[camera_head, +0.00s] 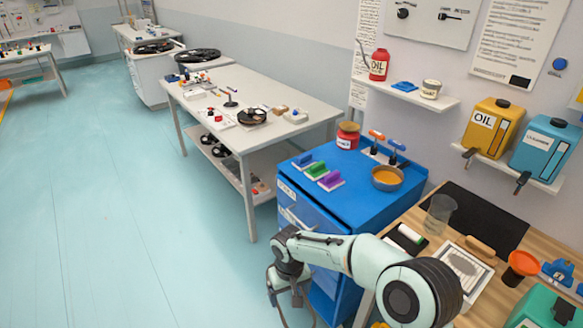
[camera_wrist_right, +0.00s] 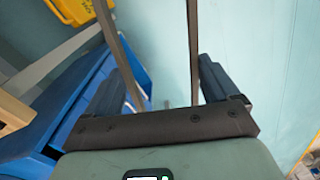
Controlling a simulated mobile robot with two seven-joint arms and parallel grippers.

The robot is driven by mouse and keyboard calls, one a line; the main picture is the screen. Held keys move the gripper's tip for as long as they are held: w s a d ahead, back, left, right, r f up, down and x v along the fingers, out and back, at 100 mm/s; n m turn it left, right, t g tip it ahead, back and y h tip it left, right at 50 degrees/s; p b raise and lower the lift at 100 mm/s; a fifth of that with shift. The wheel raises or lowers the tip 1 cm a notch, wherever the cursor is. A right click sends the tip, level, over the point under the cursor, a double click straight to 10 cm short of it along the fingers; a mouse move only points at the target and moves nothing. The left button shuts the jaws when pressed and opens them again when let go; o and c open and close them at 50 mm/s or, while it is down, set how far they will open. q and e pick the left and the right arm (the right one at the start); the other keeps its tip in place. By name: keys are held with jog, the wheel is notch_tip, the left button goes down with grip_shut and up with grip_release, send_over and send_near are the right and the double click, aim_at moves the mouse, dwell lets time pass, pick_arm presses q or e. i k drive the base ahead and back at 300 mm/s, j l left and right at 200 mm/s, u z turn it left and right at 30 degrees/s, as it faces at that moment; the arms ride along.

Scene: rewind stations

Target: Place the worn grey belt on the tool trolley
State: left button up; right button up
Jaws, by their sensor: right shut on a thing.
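The tool trolley (camera_head: 297,205) is a blue cabinet with a flat top, right of centre in the head view; its blue side also shows at the left of the right wrist view (camera_wrist_right: 75,110). My right gripper (camera_head: 287,289) points down in front of the trolley, below its top. In the right wrist view the gripper (camera_wrist_right: 160,92) is shut on the worn grey belt, whose two grey strands (camera_wrist_right: 193,50) run away from the fingers. The belt's hold point is partly hidden, and in the head view it is hard to separate from the gripper. My left gripper is not in view.
The trolley top carries blue, green and purple handled blocks (camera_head: 314,169), a red jar (camera_head: 348,135), an orange-filled bowl (camera_head: 386,178) and a tool rack (camera_head: 380,153). A wooden bench (camera_head: 413,214) adjoins at right; a white table (camera_head: 205,112) stands behind.

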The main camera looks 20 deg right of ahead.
aim_at(339, 163)
jog(key=i+j+u, duration=0.2)
jog(key=i, duration=0.4)
jog(key=i+u, duration=0.25)
jog(key=i, duration=0.35)
jog(key=i+j+z, duration=0.1)
jog(key=i+z, duration=0.4)
jog(key=i+j+z, duration=0.25)
jog(key=i+z, duration=0.2)
jog(key=i+j+z, duration=0.1)
jog(key=z, duration=0.25)
jog(key=i+j+z, duration=0.2)
jog(key=z, duration=0.15)
jog(key=i+j+z, duration=0.2)
jog(key=z, duration=0.15)
jog(key=i, duration=0.05)
